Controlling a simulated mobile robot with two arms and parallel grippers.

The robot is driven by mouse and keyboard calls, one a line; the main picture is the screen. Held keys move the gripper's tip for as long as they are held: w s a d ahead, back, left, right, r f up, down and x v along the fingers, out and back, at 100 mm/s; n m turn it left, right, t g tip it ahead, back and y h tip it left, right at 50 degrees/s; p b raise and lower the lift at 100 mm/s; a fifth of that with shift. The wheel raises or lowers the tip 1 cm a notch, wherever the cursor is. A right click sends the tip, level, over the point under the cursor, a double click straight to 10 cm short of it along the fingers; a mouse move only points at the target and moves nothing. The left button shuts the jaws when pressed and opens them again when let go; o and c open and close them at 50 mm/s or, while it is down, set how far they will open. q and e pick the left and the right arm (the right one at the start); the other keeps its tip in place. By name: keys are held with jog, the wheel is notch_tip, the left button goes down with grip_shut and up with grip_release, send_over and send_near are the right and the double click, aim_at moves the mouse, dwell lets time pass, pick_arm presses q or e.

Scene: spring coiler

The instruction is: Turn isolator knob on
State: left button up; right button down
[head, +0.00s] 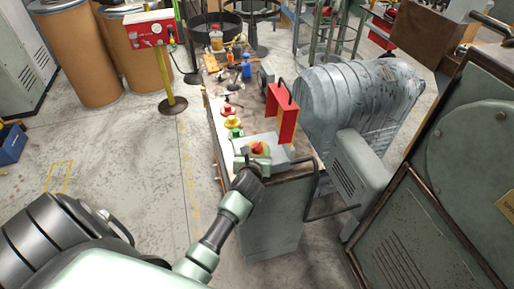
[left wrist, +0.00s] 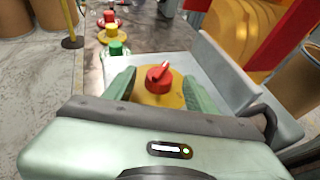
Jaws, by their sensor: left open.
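The isolator knob (left wrist: 159,79) is red and sits on a yellow plate (left wrist: 160,98) on a grey box (left wrist: 150,63); its handle points up and to the right in the left wrist view. In the head view the knob (head: 257,148) shows at the near end of the bench. My left gripper (left wrist: 160,88) is open, with one green finger on each side of the knob. The fingers look apart from it, but contact is hard to judge. In the head view my left gripper (head: 252,166) is at the box, partly hidden behind its own wrist. My right gripper is not in view.
Red, yellow and green buttons (head: 233,121) stand in a row on the bench left of the box. A red upright bracket (head: 282,113) stands just behind it. A large grey machine (head: 355,100) is on the right. The floor on the left is mostly clear.

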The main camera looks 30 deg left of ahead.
pick_arm(q)
jog(key=shift+x, duration=0.9)
